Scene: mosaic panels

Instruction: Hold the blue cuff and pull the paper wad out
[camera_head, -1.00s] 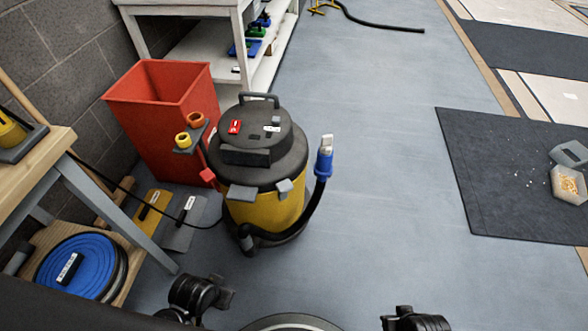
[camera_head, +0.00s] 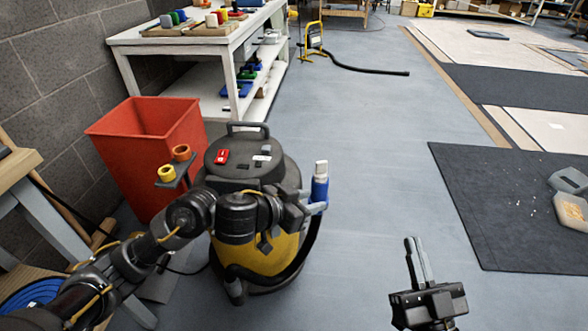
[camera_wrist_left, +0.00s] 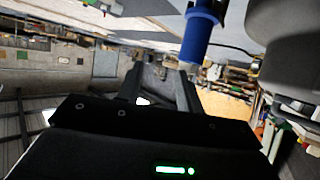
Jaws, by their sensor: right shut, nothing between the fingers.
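The blue cuff (camera_head: 319,190) is at the upright end of the black hose at the vacuum's right side. The whitish paper wad (camera_head: 321,168) sticks up out of its top. My left gripper (camera_head: 312,205) is at the cuff's lower left in the head view; whether they touch is unclear. In the left wrist view the fingers (camera_wrist_left: 160,88) are apart with nothing seen between them, and the blue cuff (camera_wrist_left: 201,38) is beyond them, to the upper right. My right gripper (camera_head: 414,252) is shut and empty, fingers upward, over bare floor to the lower right.
The yellow and black vacuum (camera_head: 262,255) stands partly behind my left arm. A red bin (camera_head: 150,150) with orange and yellow rings beside it is to the left. A white workbench (camera_head: 190,42) is behind. Grey floor right of the cuff is free up to a dark mat (camera_head: 500,210).

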